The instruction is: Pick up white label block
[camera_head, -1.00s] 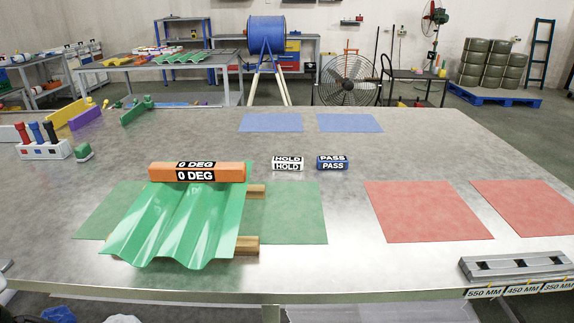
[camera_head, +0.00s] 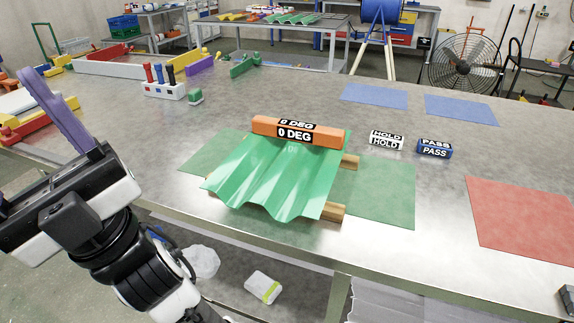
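The white label block (camera_head: 386,141), marked HOLD in black, lies on the grey metal table behind the right part of the green mat. A blue block (camera_head: 434,149) marked PASS lies just to its right, with a small gap. My gripper (camera_head: 62,120) is at the left edge of the picture, over the table's left front side and far from the white block. A long purple piece sticks up from it; I cannot tell whether this is a finger or a held thing. Its finger opening is not clearly shown.
An orange block (camera_head: 297,132) marked 0 DEG lies across the green corrugated sheet (camera_head: 270,178), which rests on wooden bars over a green mat (camera_head: 388,195). Blue mats (camera_head: 374,95) lie behind, a red mat (camera_head: 520,215) right. A white holder (camera_head: 164,91) stands at the back left.

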